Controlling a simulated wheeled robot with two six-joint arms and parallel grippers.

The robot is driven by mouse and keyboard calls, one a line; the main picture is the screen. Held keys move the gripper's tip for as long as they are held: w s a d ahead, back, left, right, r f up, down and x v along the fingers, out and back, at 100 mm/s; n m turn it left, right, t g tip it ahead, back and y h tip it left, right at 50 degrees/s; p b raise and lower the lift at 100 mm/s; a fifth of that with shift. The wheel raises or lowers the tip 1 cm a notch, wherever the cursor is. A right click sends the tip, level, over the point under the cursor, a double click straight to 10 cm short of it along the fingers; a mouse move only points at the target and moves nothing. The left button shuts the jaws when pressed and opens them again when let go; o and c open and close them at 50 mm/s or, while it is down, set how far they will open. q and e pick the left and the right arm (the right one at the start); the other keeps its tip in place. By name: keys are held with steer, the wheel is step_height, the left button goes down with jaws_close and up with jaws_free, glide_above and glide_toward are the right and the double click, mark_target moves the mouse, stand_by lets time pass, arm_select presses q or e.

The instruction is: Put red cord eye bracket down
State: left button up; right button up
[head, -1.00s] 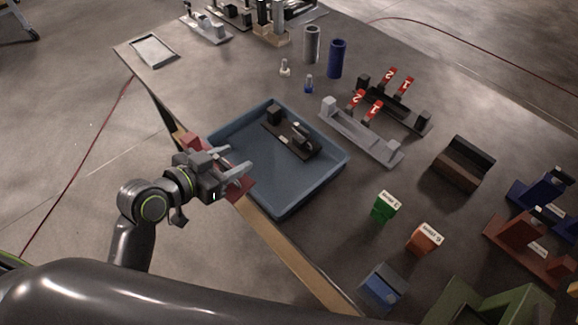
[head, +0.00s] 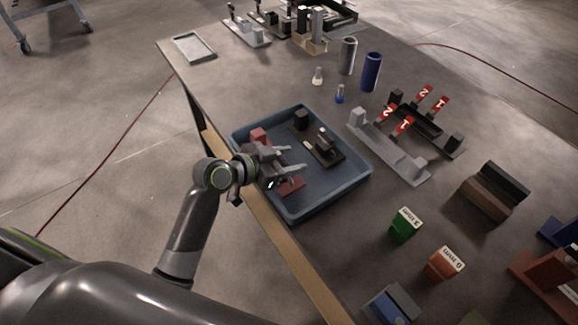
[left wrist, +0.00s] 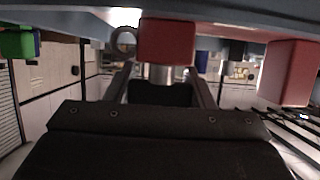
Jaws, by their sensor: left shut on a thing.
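The red cord eye bracket shows in the head view as one red end (head: 259,136) behind my left gripper and another (head: 291,187) in front of it. The gripper hides its middle. My left gripper (head: 293,160) is shut on the bracket, over the left part of the blue tray (head: 350,190). I cannot tell whether the bracket touches the tray floor. In the left wrist view a red block of the bracket (left wrist: 166,42) sits between the fingers, with another red block (left wrist: 288,72) at the right. My right gripper is not in view.
A dark bracket (head: 322,148) lies in the tray's right part. A grey fixture (head: 385,145) with red numbered tags stands right of the tray. A green block (head: 405,224) and an orange block (head: 444,264) stand nearer. A blue cylinder (head: 371,72) stands behind.

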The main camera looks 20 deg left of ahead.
arm_select(q)
steer(key=shift+f, duration=1.45)
steer(key=shift+f, duration=0.2)
steer(key=o, duration=1.4)
steer(key=shift+r, duration=0.15)
steer(key=b+v, duration=0.1)
steer(key=v, duration=1.1)
steer(key=shift+r, duration=0.1)
